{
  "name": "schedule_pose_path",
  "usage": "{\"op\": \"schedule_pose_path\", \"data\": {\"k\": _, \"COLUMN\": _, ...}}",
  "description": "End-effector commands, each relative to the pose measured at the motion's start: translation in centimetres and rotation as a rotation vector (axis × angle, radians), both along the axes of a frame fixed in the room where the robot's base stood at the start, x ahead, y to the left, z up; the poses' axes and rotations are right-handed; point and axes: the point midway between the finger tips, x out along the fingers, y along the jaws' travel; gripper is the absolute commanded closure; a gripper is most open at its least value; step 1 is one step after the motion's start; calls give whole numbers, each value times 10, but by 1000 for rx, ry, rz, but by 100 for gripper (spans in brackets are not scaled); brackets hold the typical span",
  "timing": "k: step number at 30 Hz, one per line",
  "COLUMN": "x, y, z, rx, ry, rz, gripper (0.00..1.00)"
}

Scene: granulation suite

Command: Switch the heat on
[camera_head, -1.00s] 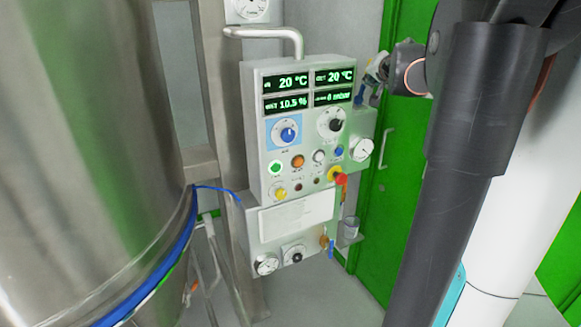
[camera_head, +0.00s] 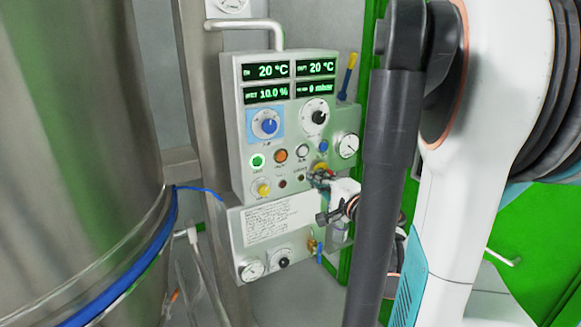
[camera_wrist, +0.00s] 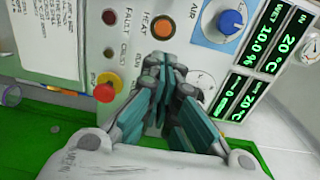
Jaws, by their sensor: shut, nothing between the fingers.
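The control panel (camera_head: 237,180) stands upright beside the steel vessel. Its orange button (camera_head: 281,156) sits between a green-ringed button and a pale one; it also shows in the wrist view (camera_wrist: 163,27), beside the label HEAT. My gripper (camera_head: 319,177) is at the panel's lower right, below and right of the orange button. In the wrist view my gripper (camera_wrist: 160,62) is shut and empty, its tips pointing toward the panel below the orange button in that picture. I cannot tell if the tips touch the panel. The gripper hides part of the panel.
A red mushroom button (camera_wrist: 104,92) on yellow lies left of my fingers in the wrist view. A blue air dial (camera_head: 265,124) and a pressure gauge (camera_head: 347,145) are nearby. The steel vessel (camera_head: 80,150) fills the left. A metal pipe (camera_head: 245,22) arches above the panel.

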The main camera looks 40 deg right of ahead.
Motion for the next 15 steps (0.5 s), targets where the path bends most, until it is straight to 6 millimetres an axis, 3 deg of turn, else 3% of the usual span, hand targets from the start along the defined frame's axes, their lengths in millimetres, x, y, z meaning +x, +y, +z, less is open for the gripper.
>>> {"op": "schedule_pose_path", "data": {"k": 15, "x": 0, "y": 5, "z": -2, "rx": 11, "ry": -16, "rz": 5, "gripper": 100}}
